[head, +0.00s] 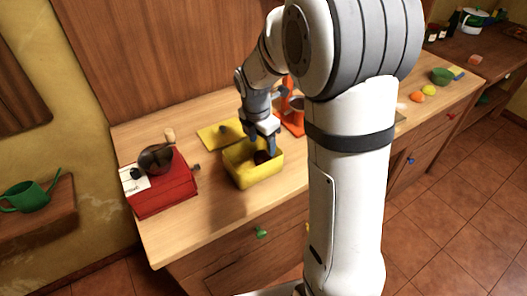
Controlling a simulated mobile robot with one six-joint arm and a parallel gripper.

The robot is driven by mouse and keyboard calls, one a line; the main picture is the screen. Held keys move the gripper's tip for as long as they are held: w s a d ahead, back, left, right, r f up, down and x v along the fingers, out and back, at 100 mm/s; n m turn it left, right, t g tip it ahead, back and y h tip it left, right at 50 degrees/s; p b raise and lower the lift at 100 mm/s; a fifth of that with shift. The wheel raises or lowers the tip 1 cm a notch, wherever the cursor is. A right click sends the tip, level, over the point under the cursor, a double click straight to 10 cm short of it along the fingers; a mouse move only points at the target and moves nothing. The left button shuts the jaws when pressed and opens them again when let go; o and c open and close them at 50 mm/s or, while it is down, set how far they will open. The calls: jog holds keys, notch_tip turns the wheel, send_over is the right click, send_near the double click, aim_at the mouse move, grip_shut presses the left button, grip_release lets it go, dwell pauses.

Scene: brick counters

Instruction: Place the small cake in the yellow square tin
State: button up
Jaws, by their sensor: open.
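The yellow square tin (262,175) stands open on the wooden counter, to the right of a red box. A small dark round thing, which looks like the small cake (262,157), is inside the tin near its back right side. My gripper (263,141) points down over the back of the tin, just above the dark thing. Its fingers are apart and it is not holding the cake. Whether a fingertip still touches the cake is too small to tell.
A yellow lid (220,134) lies flat behind the tin. A red coffee grinder (165,190) stands to the left and an orange object (292,120) close behind my gripper. My arm hides the counter's middle. Fruit and a green bowl (441,76) lie farther right.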

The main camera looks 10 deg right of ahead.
aim_at(260, 157)
jog(key=s+r+m+t, duration=0.1)
jog(key=s+r+m, duration=0.9)
jog(key=s+m, duration=0.1)
jog(key=s+f+m+t+y, duration=0.1)
jog(key=s+m, duration=0.9)
jog(key=m, duration=0.2)
jog(key=shift+d+m, duration=0.4)
jog(key=shift+d, duration=0.05)
